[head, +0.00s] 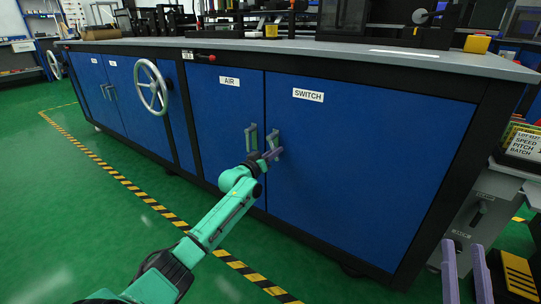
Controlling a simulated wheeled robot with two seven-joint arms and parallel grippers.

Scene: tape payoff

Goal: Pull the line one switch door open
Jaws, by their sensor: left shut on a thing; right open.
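The blue switch door (375,160), labelled SWITCH, sits in the front of a long black-framed bench and looks flush with it. Its grey upright handle (272,138) is near the door's left edge. My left gripper (272,155), with purple fingers on a green arm, is shut on the lower part of this handle. The fingers hide part of it. My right gripper (467,268) is at the bottom right, with its two purple fingers apart and empty.
The blue air door (222,110), with its own handle (251,138), is just left of the switch door. A grey handwheel (151,87) sticks out further left. A grey cabinet (480,210) stands right of the bench. The green floor in front is clear.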

